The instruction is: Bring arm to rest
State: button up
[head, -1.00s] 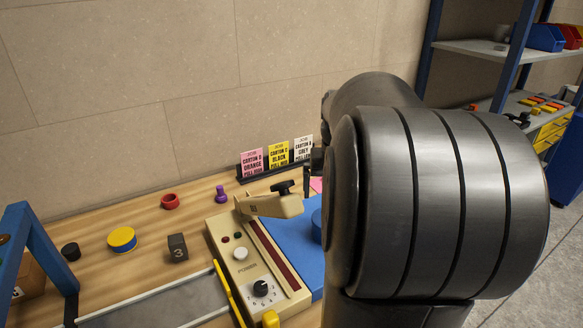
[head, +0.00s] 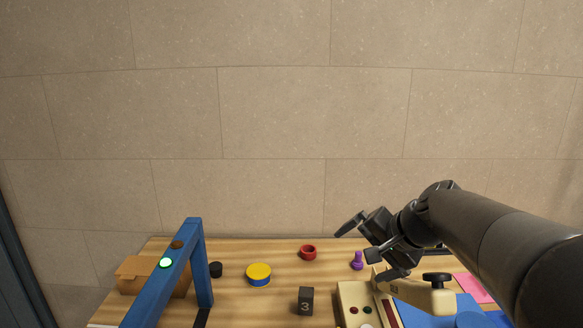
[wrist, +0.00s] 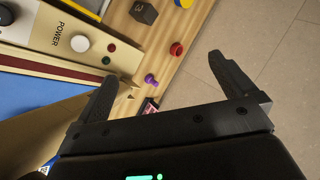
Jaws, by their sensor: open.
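My arm reaches in from the lower right in the head view. My gripper (head: 366,250) is open and empty, with its fingers spread, above the back right of the wooden workbench (head: 235,300). In the wrist view the gripper (wrist: 165,75) shows both fingers wide apart with nothing between them. The cream press (head: 356,294) with its swing arm (head: 425,295) is below and right of the gripper. My arm hides part of the press area.
A purple stamp (head: 357,261), red ring (head: 308,252), yellow-topped disc (head: 259,274) and dark cube marked 3 (head: 305,301) stand on the bench. The wall is behind.

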jog(key=s+f+n+h, duration=0.2)
jog(key=s+f+n, duration=0.1)
jog(key=s, duration=0.6)
jog(key=s+f+n+h, duration=0.3)
jog(key=s+n, duration=0.1)
jog(key=s, duration=0.6)
jog(key=shift+d+f+g, duration=0.15)
jog(key=shift+f+g, duration=0.1)
jog(key=shift+g, duration=0.15)
